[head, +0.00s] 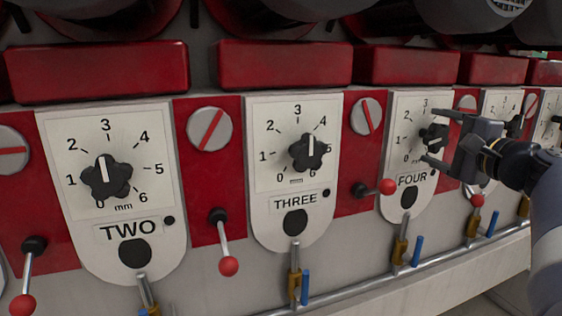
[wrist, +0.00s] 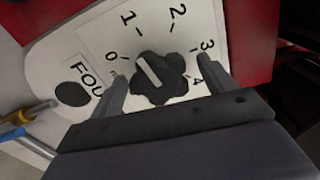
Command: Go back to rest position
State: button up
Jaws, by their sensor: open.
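My gripper (head: 432,136) is at the right in the head view, in front of the dial plate marked FOUR (head: 408,110). Its two fingers are apart, one above and one below the black knob (head: 433,136) of that plate. In the wrist view the same knob (wrist: 158,78) sits between the open fingers (wrist: 170,88), with a gap on each side. The white line on the knob points up and left in that view, between 0 and 1. Whether a finger touches the knob is hard to tell.
Plates TWO (head: 127,229) and THREE (head: 294,199) stand to the left with their own black knobs. Red-balled levers (head: 228,266) stick out between plates. A rail with blue and brass valves (head: 305,287) runs below. Red blocks (head: 284,65) overhang the plates.

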jog(key=shift+w+a, duration=0.1)
jog(key=shift+w, duration=0.25)
